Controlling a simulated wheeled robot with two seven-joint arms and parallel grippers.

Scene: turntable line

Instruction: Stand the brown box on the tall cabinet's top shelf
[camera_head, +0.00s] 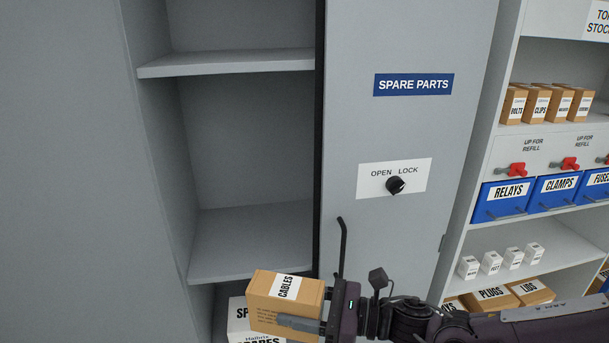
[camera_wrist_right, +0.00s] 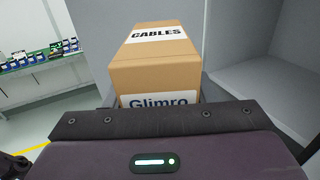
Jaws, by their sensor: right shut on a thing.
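The brown box (camera_head: 265,288), labelled CABLES, is in my right gripper (camera_head: 292,316) at the bottom of the head view. One finger shows along its near side; the other is hidden. The box also fills the middle of the right wrist view (camera_wrist_right: 155,70), with a Glimro label on the end nearest the gripper. The tall grey cabinet (camera_head: 410,130) has an open bay at left. Its upper visible shelf (camera_head: 225,62) and lower shelf (camera_head: 255,240) look empty. The box is held in front of the bay, below the lower shelf's front edge in the picture. My left gripper is out of view.
White boxes (camera_head: 238,318) stand low in the bay, partly behind the brown box. A door handle (camera_head: 341,240) rises beside my gripper. At right, a rack holds small brown boxes (camera_head: 540,105), blue bins (camera_head: 505,202) and small white boxes (camera_head: 491,263).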

